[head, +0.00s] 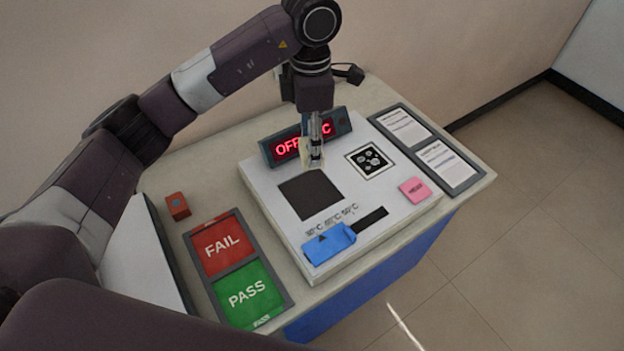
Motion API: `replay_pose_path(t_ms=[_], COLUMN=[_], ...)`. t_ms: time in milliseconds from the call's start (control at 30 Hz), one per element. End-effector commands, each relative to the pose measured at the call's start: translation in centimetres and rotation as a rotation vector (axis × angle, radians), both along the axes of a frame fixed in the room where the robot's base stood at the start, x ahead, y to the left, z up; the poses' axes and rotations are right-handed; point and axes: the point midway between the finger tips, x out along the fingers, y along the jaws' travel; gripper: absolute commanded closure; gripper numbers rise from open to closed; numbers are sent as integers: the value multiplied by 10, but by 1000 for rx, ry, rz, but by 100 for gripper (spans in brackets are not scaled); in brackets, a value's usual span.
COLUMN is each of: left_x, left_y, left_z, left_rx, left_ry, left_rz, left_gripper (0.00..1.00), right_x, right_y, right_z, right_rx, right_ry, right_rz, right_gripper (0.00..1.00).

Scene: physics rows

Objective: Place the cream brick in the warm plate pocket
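My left gripper (315,160) points down over the back of the white warm plate (375,222). Its fingers appear closed on a small cream brick (305,154), which is mostly hidden by the fingers. The dark square pocket (310,195) in the plate's top is empty and lies just in front of the fingertips. The brick looks to be at the pocket's back edge; its height above the plate is hard to tell. My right gripper is not in view.
A red display reading "OFF" (285,147) stands behind the pocket. A blue slider (328,244), a pink button (414,190) and a black-and-white marker (370,160) are on the plate. Red FAIL (222,262) and green PASS (262,280) areas, a small red block (177,206) and label cards (445,160) flank it.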

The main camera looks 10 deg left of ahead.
Motion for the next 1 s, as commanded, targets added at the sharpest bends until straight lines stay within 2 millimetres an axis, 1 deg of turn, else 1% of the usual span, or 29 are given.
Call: replay_pose_path(t_ms=[33,200,300,400,467,567,800,867,1000], left_x=[-1,-1,-1,0,1,0,-1,0,1], left_y=[1,1,1,1,1,0,1,1,1], left_z=[-10,-53,-71,-81,-84,-91,-125,-128,-128], left_rx=[1,2,2,0,1,-1,1,2,1], left_ry=[5,4,1,-1,-2,0,1,-1,-3], left_rz=[0,1,1,1,1,1,1,0,0], left_gripper=[84,84,84,84,84,84,84,84,84], right_x=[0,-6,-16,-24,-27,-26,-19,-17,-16], right_y=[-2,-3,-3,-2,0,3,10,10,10], right_z=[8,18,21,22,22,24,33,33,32], right_rx=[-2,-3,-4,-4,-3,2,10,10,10], right_ry=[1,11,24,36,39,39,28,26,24], right_rz=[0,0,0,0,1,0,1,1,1], right_gripper=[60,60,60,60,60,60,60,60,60])
